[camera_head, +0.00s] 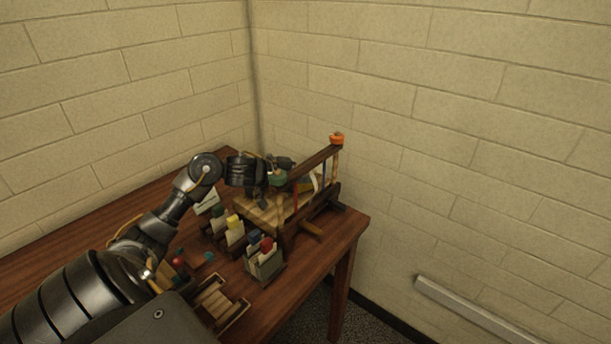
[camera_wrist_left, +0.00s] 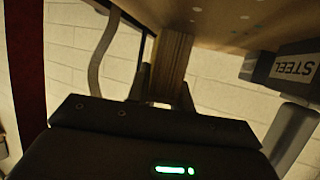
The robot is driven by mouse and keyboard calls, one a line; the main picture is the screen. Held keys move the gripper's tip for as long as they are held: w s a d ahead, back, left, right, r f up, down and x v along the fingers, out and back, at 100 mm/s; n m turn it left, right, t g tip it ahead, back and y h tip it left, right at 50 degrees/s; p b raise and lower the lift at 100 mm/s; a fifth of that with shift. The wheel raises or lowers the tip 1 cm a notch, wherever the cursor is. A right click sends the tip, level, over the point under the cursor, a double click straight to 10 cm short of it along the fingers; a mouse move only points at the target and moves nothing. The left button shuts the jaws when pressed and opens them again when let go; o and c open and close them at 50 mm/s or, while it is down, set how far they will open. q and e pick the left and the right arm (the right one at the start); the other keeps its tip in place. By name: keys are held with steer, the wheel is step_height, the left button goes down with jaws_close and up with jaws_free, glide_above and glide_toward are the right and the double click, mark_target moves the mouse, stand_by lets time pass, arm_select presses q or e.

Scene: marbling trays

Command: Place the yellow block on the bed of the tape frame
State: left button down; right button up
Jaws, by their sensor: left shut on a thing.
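The tape frame (camera_head: 318,158) is a dark wooden frame with posts and a pale bed, at the back right of the table in the head view. My left gripper (camera_head: 279,177) is beside the frame at its left. In the left wrist view my left gripper (camera_wrist_left: 163,92) is shut on a tall yellowish-brown block, the yellow block (camera_wrist_left: 174,55). The block's upper end is close to the underside of a wooden board; I cannot tell whether they touch. In the head view the held block is hard to make out. My right gripper is not in view.
Card holders with coloured tops (camera_head: 236,233) and a grey box (camera_head: 266,264) stand in front of the frame. A small wooden rack (camera_head: 218,303) is nearer. In the left wrist view a dark block marked STEEL (camera_wrist_left: 294,68) is at the right. The walls are close behind.

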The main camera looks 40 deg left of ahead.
arm_select(q)
steer(key=shift+w+d+f, duration=0.1)
steer(key=shift+w+f, duration=0.1)
steer(key=shift+w, duration=0.05)
steer(key=shift+s+f, duration=0.1)
steer(key=c, duration=1.2)
jaws_free()
steer(key=shift+c, duration=0.2)
steer(key=b+v, duration=0.2)
steer(key=v, duration=1)
